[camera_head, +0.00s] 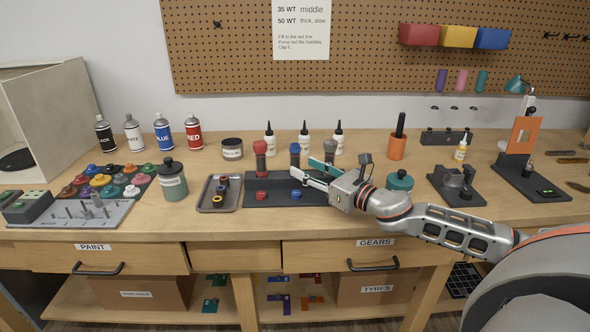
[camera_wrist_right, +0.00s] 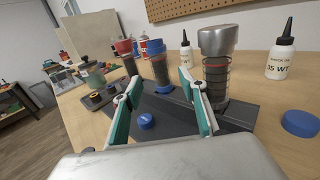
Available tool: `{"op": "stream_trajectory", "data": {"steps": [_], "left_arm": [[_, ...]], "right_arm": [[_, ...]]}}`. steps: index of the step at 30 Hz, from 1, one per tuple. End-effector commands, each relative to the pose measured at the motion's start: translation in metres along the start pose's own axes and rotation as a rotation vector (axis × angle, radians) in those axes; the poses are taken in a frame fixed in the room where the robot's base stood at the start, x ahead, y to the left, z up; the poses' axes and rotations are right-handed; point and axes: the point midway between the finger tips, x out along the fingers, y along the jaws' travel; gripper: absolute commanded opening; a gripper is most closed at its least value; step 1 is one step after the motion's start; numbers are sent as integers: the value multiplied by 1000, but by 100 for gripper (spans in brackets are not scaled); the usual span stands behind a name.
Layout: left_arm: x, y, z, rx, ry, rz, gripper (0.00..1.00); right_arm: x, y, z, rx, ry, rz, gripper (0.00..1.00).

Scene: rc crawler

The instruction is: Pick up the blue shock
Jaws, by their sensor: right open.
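The blue shock (camera_head: 295,154) stands upright in the dark rack (camera_head: 258,185) on the workbench, between the red shock (camera_head: 260,156) and the grey-topped shock (camera_head: 329,151). My right gripper (camera_head: 304,178) is open and reaches in from the right, low in front of the shocks. In the right wrist view, the blue shock (camera_wrist_right: 159,66) shows between and beyond the two open fingers (camera_wrist_right: 159,82). I cannot tell whether a finger touches it. A blue cap (camera_wrist_right: 146,120) lies on the rack below the fingers. My left gripper is not in view.
The grey-topped shock (camera_wrist_right: 217,70) stands close beside the right finger in the wrist view. Several white bottles (camera_head: 304,140) stand behind the rack. A small tray (camera_head: 218,207) lies to its left, and a teal-lidded jar (camera_head: 400,181) sits behind my right wrist.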

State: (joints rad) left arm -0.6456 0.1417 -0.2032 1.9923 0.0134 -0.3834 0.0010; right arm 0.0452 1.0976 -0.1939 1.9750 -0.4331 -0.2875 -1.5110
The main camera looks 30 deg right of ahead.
Motion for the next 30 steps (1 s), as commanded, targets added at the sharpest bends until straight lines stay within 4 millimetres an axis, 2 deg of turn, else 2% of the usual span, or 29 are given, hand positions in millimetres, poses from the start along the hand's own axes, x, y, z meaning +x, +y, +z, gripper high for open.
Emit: {"op": "stream_trajectory", "data": {"steps": [5,18,29,30], "left_arm": [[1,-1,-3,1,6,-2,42],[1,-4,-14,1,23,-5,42],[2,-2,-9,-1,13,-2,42],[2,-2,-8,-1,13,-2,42]], "right_arm": [[6,0,0,1,-1,-1,42],[48,-2,-1,1,-2,0,42],[53,-2,-3,1,1,0,42],[53,-2,-3,1,1,0,37]]}}
